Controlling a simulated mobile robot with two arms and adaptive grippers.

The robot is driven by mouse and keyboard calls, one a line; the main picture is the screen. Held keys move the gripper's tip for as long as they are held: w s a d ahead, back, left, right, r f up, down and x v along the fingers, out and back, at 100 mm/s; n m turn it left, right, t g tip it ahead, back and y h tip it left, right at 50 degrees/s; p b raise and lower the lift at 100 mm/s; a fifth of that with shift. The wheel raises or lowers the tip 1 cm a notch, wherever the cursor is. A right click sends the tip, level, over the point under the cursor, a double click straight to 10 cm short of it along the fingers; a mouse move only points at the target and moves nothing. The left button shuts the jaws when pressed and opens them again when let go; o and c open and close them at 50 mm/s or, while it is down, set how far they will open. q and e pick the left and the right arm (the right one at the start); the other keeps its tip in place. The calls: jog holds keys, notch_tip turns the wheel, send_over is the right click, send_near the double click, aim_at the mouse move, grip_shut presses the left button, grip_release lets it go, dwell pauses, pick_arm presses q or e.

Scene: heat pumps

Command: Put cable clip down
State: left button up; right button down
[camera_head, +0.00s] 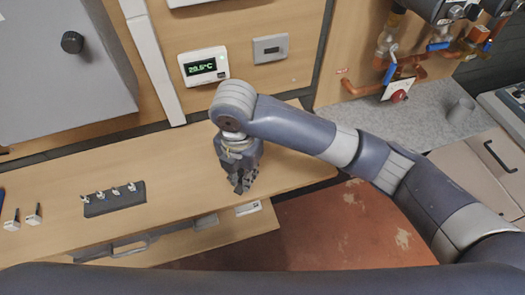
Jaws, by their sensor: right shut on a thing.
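My right gripper (241,183) reaches in from the right and points down over the right part of the wooden worktop. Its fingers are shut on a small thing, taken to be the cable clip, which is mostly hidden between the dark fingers. I cannot tell whether it touches the worktop. A dark holder (115,207) with several small metallic pieces along it lies on the worktop to the left. Two small white pieces with dark tips, one (12,222) and another (35,215), lie farther left. My left gripper is out of view.
The wooden worktop (185,160) is clear between the dark holder and my right gripper. A thermostat reading 29.5°C (204,66) and a grey switch plate (270,48) are on the wall behind. Copper pipes (405,78) stand at the upper right.

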jog(key=p, duration=0.1)
send_near(263, 164)
jog(key=shift+s+a+f, duration=0.35)
jog(key=shift+s+f, duration=0.2)
jog(key=shift+s, duration=0.05)
jog(key=shift+s+a+f, duration=0.3)
jog(key=shift+s+f, duration=0.25)
jog(key=shift+w+d+f+p, duration=0.1)
jog(key=shift+w+d+p, duration=0.4)
jog(key=shift+w, duration=0.4)
jog(key=f, duration=0.1)
jog(key=f+p, duration=0.1)
jog(key=f, duration=0.1)
jog(key=shift+w+d+f, duration=0.1)
jog(key=shift+w+d, duration=0.1)
jog(key=shift+w, duration=0.05)
jog(key=shift+f, duration=0.25)
jog(key=c, duration=1.5)
grip_release()
jog(key=shift+a, duration=0.1)
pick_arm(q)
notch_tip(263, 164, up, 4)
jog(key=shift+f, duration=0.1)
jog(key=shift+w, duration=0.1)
